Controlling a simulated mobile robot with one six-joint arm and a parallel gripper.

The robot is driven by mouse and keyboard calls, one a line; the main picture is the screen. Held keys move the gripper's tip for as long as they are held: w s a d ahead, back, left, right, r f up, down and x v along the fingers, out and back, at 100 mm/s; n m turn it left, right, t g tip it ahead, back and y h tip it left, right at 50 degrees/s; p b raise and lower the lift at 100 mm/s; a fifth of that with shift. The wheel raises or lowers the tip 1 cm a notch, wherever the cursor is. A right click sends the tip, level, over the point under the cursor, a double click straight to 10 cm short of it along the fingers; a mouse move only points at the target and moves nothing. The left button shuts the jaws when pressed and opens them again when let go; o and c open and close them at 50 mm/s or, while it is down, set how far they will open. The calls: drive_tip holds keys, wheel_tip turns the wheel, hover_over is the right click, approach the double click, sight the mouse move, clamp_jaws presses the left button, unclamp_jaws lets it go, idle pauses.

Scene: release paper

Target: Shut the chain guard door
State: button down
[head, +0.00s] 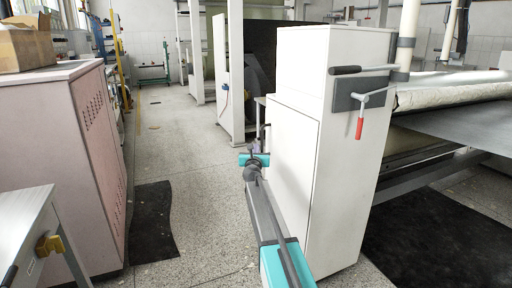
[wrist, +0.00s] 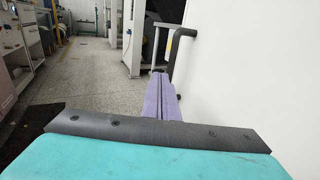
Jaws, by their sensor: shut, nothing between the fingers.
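The chain guard door appears to be the white panel (head: 291,160) on the left face of the white cabinet; it also fills the right of the wrist view (wrist: 255,75). It looks nearly flush in the head view, but I cannot tell whether it is fully shut. A dark bent handle (wrist: 178,50) stands out from the white panel in the wrist view. My gripper (wrist: 159,72) has its purple fingers together and empty, pointing along the panel, just left of the handle. In the head view, my gripper (head: 256,147) is small, partly hidden behind my wrist.
The white cabinet (head: 350,75) carries a red-handled lever (head: 360,127) and a dark horizontal bar. A pink cabinet (head: 65,150) stands at left with a cardboard box (head: 25,48) on it. A black mat (head: 153,222) lies on the aisle floor, which is mostly clear.

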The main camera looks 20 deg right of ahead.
drive_tip(key=shift+p+v, duration=0.3)
drive_tip(key=shift+v, duration=2.1)
